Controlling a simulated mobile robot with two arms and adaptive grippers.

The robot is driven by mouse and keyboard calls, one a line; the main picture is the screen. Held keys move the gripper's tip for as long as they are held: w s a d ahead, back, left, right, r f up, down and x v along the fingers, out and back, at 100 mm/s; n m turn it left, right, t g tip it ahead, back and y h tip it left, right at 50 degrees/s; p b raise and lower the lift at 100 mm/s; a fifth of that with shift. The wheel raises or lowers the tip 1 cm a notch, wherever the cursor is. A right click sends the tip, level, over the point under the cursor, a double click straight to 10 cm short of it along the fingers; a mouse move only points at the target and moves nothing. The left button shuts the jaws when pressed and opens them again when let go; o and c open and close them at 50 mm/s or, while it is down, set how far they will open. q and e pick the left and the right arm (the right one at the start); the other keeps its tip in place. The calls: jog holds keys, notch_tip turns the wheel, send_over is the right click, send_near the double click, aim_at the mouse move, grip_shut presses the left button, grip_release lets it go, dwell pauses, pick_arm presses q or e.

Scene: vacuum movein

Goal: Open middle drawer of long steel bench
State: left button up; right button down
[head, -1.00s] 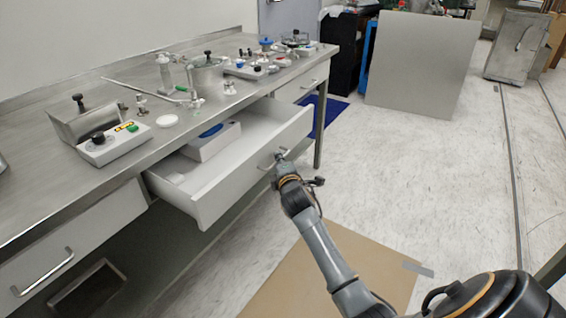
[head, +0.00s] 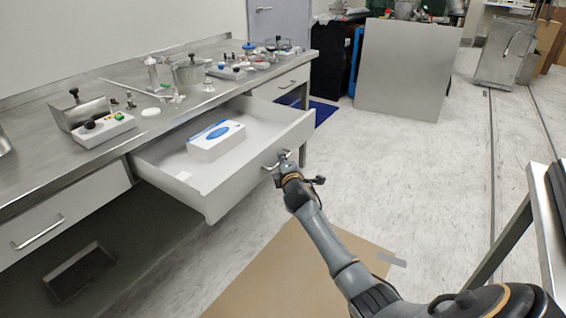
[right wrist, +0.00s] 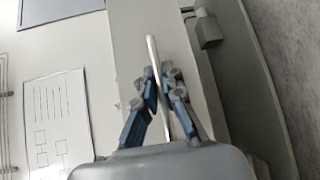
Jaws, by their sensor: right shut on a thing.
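The middle drawer (head: 240,178) of the long steel bench (head: 60,150) stands well open, pulled out toward me. A white box with a blue oval top (head: 216,141) lies inside it. My right gripper (head: 284,166) is at the drawer front, shut on its bar handle (head: 276,160). In the right wrist view the handle (right wrist: 153,55) runs between the two blue-padded fingers (right wrist: 160,100). My left gripper is not in view.
Lab items, including a steel pot (head: 188,75) and a white control box (head: 104,130), stand on the bench top. A closed drawer (head: 60,215) is nearer at left. A brown mat (head: 270,270) covers the floor below my arm. A dark-topped table (head: 545,215) stands at right.

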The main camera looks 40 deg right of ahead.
jog(key=c, duration=1.4)
grip_release()
jog(key=shift+c, duration=0.2)
jog(key=v, duration=1.2)
jog(key=shift+f, duration=0.1)
